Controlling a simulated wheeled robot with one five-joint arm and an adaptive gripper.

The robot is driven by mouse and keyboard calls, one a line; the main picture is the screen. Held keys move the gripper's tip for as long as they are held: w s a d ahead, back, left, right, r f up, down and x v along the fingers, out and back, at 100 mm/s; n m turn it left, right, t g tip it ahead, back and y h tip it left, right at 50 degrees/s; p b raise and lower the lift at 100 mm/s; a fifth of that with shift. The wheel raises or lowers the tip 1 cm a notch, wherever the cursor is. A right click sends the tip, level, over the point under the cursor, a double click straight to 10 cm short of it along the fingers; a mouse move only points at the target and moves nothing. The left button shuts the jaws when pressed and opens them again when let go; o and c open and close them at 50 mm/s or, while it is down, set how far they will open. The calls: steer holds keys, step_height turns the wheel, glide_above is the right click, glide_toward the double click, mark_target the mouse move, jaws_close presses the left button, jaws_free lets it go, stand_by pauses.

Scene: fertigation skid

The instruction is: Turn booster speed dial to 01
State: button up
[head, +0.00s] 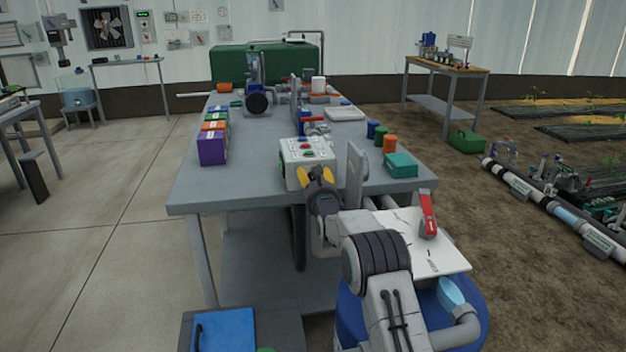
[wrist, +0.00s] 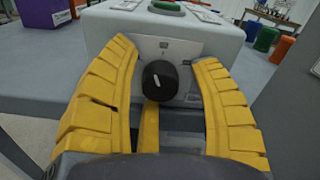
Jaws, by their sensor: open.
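The booster speed dial (wrist: 160,80) is a black round knob with a white pointer line, on the front face of a white control box (wrist: 110,28). The pointer is nearly upright and leans slightly. A small label plate sits above the dial; its text is too small to read. In the head view the control box (head: 306,152) stands at the near edge of the grey table, and my gripper (head: 315,174) is in front of it, hiding the dial. In the wrist view my gripper (wrist: 166,75) is open, its yellow fingers on either side of the dial with visible gaps.
The grey table (head: 260,185) carries several coloured boxes at left, including a purple one (head: 212,148). A grey upright plate (head: 356,172) stands just right of the control box. A red-handled lever (head: 427,214) on a white panel is at the near right. A teal box (head: 400,165) lies right.

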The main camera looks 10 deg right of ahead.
jaws_close()
stand_by(0.5)
steer(key=shift+b, duration=0.3)
steer(key=n+b, duration=0.2)
steer(key=shift+f+n, duration=0.1)
steer(key=shift+n, duration=0.3)
steer(key=shift+n+b, duration=1.4)
steer(key=shift+n, duration=0.8)
steer(key=shift+r, duration=0.2)
jaws_free()
steer(key=shift+f, duration=0.1)
